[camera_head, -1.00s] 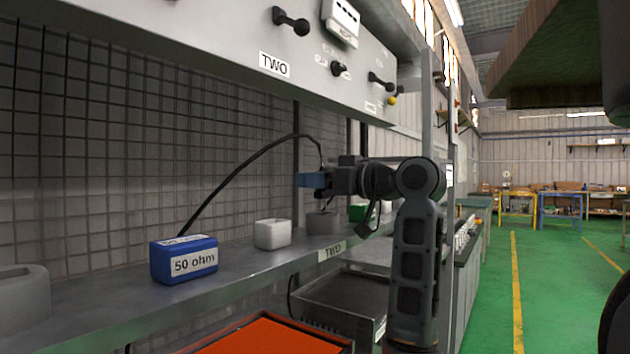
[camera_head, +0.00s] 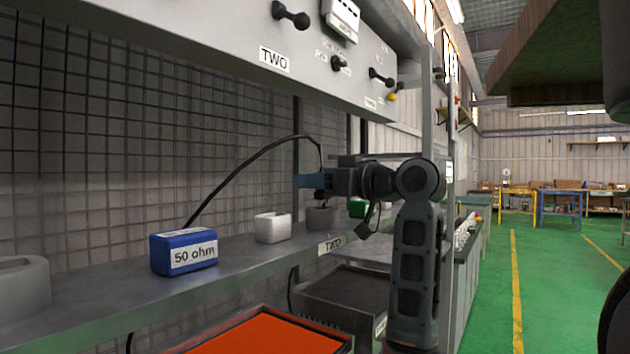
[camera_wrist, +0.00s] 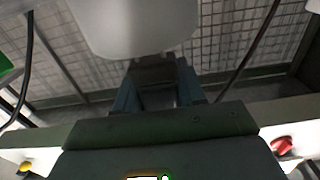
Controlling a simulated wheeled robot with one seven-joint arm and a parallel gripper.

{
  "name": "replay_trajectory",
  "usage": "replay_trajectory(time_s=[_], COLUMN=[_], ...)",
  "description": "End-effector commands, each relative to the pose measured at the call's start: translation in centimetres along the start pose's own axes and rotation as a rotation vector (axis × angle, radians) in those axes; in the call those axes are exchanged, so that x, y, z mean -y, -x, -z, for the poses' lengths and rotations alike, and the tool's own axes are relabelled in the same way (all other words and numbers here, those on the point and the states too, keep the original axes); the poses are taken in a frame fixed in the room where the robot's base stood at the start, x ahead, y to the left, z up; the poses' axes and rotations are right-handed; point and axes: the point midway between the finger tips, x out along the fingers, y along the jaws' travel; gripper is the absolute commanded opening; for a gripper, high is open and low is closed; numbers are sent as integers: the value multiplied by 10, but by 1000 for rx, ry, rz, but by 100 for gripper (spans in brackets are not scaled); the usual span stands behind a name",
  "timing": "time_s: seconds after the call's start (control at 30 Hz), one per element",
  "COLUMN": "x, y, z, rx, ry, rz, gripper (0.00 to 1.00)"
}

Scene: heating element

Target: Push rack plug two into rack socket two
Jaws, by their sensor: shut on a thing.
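My gripper (camera_head: 308,181), with blue fingertips, is shut and held level above the shelf, over a grey cup-shaped socket (camera_head: 323,218) near the shelf label TWO (camera_head: 331,245). A black cable (camera_head: 255,158) arches from behind the blue 50 ohm box to the gripper. The plug at its end is mostly hidden by the fingers. In the wrist view the two blue fingers (camera_wrist: 157,92) close around a dark piece (camera_wrist: 154,76). A large pale rounded body (camera_wrist: 135,25) lies just beyond them; I cannot tell whether it is plug or socket.
The blue 50 ohm box (camera_head: 184,252) and a white open cup (camera_head: 272,228) stand left on the shelf (camera_head: 235,268). A green item (camera_head: 357,207) is beyond the grey socket. The control panel (camera_head: 190,30) overhangs above. An orange tray (camera_head: 270,338) is below.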

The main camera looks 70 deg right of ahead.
Motion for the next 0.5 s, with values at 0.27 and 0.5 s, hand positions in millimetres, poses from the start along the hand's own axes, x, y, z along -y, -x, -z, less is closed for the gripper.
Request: replay_trajectory(time_s=[0.27, 0.5], x=[0, 0], y=[0, 0], z=[-7, -12], rx=[0, -1], ry=[0, 0], rz=[0, 0], gripper=[8, 8])
